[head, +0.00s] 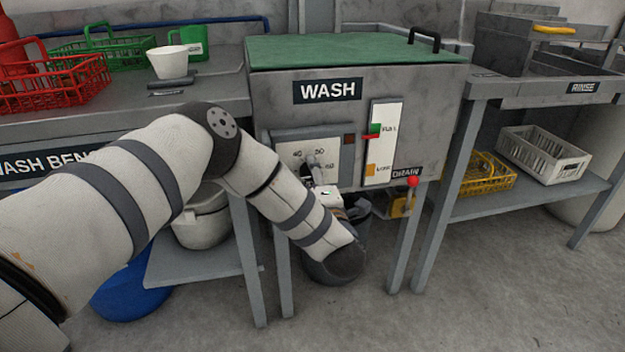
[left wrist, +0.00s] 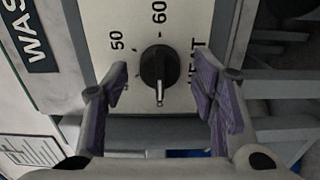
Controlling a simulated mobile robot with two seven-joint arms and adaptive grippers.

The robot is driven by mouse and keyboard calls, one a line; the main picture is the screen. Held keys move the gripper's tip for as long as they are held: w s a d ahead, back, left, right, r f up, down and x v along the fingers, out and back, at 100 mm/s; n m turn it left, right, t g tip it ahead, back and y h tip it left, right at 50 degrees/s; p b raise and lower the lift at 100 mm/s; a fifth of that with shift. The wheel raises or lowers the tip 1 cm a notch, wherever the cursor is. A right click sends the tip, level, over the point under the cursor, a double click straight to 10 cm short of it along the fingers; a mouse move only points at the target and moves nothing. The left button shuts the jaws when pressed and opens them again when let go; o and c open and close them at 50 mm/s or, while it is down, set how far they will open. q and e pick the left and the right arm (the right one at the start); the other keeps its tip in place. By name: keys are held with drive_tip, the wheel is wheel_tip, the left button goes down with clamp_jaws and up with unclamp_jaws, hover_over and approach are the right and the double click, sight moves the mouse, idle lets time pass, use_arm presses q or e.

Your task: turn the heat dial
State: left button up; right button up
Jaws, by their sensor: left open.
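The heat dial (left wrist: 158,68) is a round black knob with a pale pointer line on a white panel, seen in the left wrist view. Its line points down in that view, away from the 60 mark and not at the 50 mark. My left gripper (left wrist: 162,80) is open, its purple-padded fingers on either side of the dial with a visible gap on each side. In the head view, my left gripper (head: 320,168) is in front of the dial panel (head: 289,146) and largely hides the dial. My right gripper is in neither view.
The panel is on the grey WASH tank (head: 258,92) with a green lid (head: 350,48). A level gauge (head: 382,140) and a red-knobbed drain lever (head: 413,181) are to the right of the dial. A dark bucket (head: 320,268) stands below. The wash bench (head: 222,88) is at left.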

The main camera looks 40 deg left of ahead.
use_arm(q)
drive_tip(key=c, duration=1.2)
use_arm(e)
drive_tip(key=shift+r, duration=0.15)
use_arm(q)
drive_tip(key=shift+d+m+p, duration=0.1)
drive_tip(key=shift+m+p, duration=2.05)
drive_tip(key=shift+m, duration=15.75)
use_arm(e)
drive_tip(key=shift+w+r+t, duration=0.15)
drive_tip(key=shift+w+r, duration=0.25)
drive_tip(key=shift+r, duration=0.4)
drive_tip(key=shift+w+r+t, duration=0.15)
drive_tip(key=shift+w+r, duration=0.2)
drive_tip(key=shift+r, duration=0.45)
